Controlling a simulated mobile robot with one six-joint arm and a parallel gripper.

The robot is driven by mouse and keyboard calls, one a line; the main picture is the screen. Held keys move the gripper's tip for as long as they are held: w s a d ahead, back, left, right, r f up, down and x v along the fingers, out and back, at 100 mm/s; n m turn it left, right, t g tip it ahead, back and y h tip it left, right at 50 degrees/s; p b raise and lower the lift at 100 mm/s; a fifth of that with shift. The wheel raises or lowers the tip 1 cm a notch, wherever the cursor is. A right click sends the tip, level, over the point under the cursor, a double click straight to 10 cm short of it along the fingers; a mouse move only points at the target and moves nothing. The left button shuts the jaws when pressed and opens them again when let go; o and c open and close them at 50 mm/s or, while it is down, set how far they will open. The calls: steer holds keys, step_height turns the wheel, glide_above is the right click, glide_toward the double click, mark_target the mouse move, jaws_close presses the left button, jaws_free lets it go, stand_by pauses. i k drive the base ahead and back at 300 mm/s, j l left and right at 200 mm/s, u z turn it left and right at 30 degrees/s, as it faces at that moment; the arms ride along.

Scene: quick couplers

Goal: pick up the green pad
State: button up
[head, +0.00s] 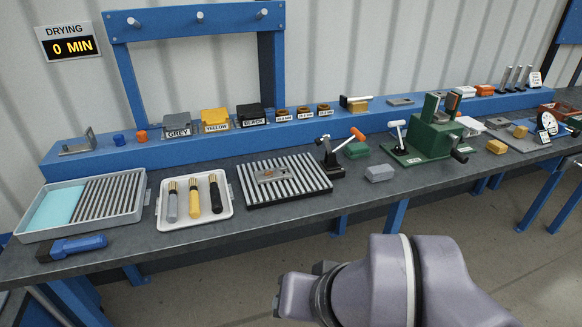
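A small green block (356,150), which looks like the green pad, lies on the grey workbench (300,215). It sits just right of a black toggle clamp (331,160) with an orange-tipped handle, which reaches over toward it. A grey block (380,173) lies in front of it to the right. Purple-grey links of my arm show at the bottom, in front of the bench and well apart from the green block. I cannot make out gripper fingers.
A green press (428,138) with levers stands right of the block. Left are a slatted black rack (262,198), a white tray (165,222) of brushes and a grey tray (128,220). A blue shelf (100,160) runs behind. The bench front near the grey block is clear.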

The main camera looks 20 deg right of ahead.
mark_target(360, 150)
steer(key=i+l+z, duration=0.2)
steer(key=i+l, duration=0.55)
steer(key=i+l+z, duration=0.2)
steer(key=i+l, duration=0.45)
steer(key=i+j, duration=0.05)
steer(key=i, duration=0.05)
